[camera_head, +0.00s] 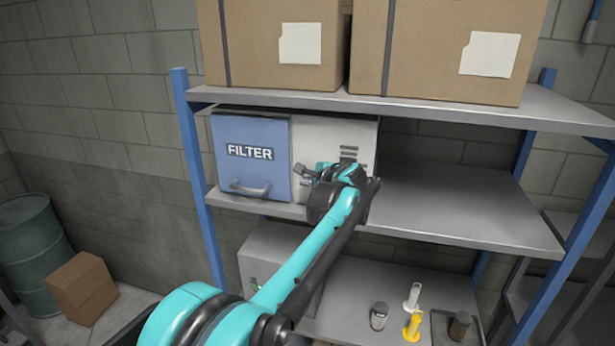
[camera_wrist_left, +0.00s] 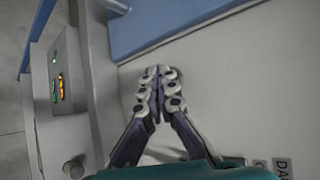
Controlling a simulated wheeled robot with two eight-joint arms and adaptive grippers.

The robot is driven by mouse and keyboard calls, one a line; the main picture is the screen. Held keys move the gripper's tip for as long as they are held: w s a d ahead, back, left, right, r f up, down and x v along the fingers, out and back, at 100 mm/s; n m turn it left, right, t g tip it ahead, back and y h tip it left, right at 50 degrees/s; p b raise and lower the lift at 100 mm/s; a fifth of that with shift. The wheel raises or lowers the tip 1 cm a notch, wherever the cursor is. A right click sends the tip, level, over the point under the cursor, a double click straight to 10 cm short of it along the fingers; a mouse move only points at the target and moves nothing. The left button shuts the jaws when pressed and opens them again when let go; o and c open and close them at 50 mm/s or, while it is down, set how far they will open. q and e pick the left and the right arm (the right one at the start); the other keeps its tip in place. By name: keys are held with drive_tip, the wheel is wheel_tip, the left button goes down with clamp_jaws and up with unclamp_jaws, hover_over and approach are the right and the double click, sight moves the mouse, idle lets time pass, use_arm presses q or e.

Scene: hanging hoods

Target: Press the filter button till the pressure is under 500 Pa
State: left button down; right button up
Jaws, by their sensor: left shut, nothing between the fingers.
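The filter unit has a blue door (camera_head: 250,165) marked FILTER, with a handle, and a pale panel (camera_head: 310,135) to its right, on the middle shelf. My left gripper (camera_head: 304,174) is shut and empty in front of the pale panel's lower left part, close to the door's edge. In the left wrist view its fingertips (camera_wrist_left: 158,74) are together over the pale panel, with the blue door (camera_wrist_left: 180,22) beyond. I cannot tell whether they touch the panel. No filter button can be made out, and no pressure figure can be read. My right gripper is not in view.
Cardboard boxes (camera_head: 425,52) stand on the top shelf. The middle shelf (camera_head: 455,205) is clear to the right. A pale box (camera_head: 262,250) and several small items stand on the lower shelf. A blue post (camera_head: 190,135) is at the left.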

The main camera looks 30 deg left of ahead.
use_arm(q)
drive_tip(key=shift+s, duration=0.1)
drive_tip(key=shift+s+d, duration=0.2)
drive_tip(key=shift+s, duration=0.5)
drive_tip(key=s, duration=0.2)
drive_tip(key=s+d, duration=0.1)
drive_tip(key=s, duration=0.1)
drive_tip(key=shift+s+d, duration=0.1)
drive_tip(key=shift+s, duration=0.3)
idle(0.6)
